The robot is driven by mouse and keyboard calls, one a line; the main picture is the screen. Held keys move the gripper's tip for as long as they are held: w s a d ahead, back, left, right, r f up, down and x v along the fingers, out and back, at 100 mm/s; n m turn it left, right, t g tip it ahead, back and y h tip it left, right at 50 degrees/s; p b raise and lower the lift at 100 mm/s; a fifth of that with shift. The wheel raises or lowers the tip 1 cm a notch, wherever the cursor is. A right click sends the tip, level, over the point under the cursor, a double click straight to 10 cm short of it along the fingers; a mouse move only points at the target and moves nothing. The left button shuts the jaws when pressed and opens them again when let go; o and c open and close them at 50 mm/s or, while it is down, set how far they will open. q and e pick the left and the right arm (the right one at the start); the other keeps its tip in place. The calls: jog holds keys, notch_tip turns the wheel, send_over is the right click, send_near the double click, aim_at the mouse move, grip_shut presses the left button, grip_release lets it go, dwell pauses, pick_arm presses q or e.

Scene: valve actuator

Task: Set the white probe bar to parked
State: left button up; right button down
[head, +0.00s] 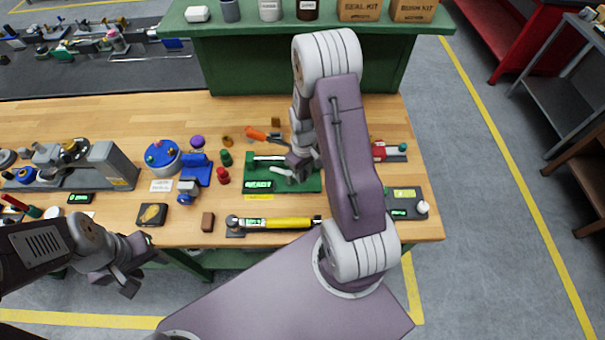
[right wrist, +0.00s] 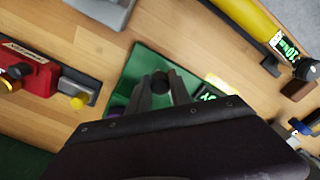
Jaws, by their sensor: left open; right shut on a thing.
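A green fixture (head: 310,184) with a lit green display (head: 257,184) lies on the bench in the head view. A white bar (head: 268,158) lies across its upper part, its right end hidden by my right gripper. A pale lever-like piece (head: 281,172) shows just below it. My right gripper (head: 297,168) is over the fixture. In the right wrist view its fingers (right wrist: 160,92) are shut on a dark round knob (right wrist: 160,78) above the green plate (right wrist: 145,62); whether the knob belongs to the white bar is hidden. My left gripper (head: 135,268) is open and empty, off the bench's front edge.
A yellow-handled tool (head: 285,223) lies in front of the fixture. Blue devices (head: 198,170) and small red and green knobs (head: 223,176) stand to the left. A dark box (head: 406,205) with a white knob is at right. An orange-handled tool (head: 258,134) lies behind.

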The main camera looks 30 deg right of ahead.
jog(key=shift+w+d+r, duration=0.1)
jog(key=shift+w+d, duration=0.05)
jog(key=shift+w, duration=0.05)
dwell(0.4)
jog(key=c, duration=1.2)
grip_release()
jog(key=shift+s, duration=0.1)
notch_tip(320, 180, up, 9)
jog(key=shift+b, duration=0.6)
jog(key=shift+n, duration=0.3)
